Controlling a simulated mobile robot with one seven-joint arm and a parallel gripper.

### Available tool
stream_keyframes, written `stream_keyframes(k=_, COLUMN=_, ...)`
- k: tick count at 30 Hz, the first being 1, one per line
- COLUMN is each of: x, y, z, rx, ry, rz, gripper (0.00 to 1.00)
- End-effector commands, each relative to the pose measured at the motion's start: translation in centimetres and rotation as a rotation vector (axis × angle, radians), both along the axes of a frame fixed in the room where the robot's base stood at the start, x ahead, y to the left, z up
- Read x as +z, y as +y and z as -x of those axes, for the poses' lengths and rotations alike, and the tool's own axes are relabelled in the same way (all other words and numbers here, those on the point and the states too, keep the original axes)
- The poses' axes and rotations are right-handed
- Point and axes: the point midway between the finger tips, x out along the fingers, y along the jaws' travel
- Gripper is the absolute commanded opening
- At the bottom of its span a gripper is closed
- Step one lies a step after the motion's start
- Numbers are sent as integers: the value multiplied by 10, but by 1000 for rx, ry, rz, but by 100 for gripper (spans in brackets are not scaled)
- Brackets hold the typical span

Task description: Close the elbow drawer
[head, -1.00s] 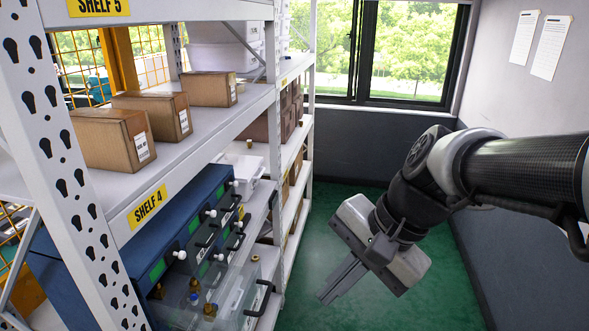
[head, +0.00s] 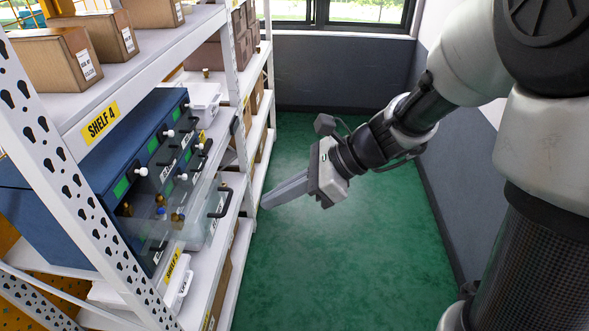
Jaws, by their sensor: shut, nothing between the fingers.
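A clear drawer (head: 207,232) with a black handle (head: 220,201) sticks out of the blue drawer cabinet (head: 92,170) on the shelf below the SHELF 4 label. It stands open, with several brass and blue fittings (head: 165,213) inside. I cannot read its label, so I cannot tell whether it is the elbow drawer. My gripper (head: 266,202) is shut and empty. Its fingers point left toward the drawer's handle, just right of it in the picture. I cannot tell the exact gap in depth. The cabinet's other drawers, with black handles and white knobs, look shut.
A white shelf post (head: 75,185) stands in front of the cabinet at left. Cardboard boxes (head: 100,38) sit on the shelf above. White bins (head: 203,97) stand behind the cabinet. The green floor (head: 330,260) is clear at right, up to the grey wall.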

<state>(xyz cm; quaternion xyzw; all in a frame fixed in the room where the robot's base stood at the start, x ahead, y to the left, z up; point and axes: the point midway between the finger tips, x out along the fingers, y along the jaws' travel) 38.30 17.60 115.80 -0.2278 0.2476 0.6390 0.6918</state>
Motion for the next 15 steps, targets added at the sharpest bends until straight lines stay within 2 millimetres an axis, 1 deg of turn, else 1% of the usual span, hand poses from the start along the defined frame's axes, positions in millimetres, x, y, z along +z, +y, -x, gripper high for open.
stream_keyframes(k=1, x=-9, y=10, z=1, rx=5, ry=4, rz=0, gripper=0)
stream_keyframes(k=3, x=-18, y=20, z=0, rx=5, ry=4, rz=0, gripper=0)
stream_keyframes(k=4, x=-18, y=24, z=-1, rx=4, ry=3, rz=1, gripper=0)
stream_keyframes(k=6, x=-12, y=37, z=-2, rx=6, ry=-1, rz=0, gripper=0)
stream_keyframes(k=9, x=-10, y=48, z=-3, rx=4, ry=-2, rz=1, gripper=0)
stream_keyframes(k=12, x=-9, y=55, z=-4, rx=3, ry=-2, rz=1, gripper=0)
stream_keyframes(k=15, x=-8, y=58, z=-4, rx=1, ry=-1, rz=1, gripper=0)
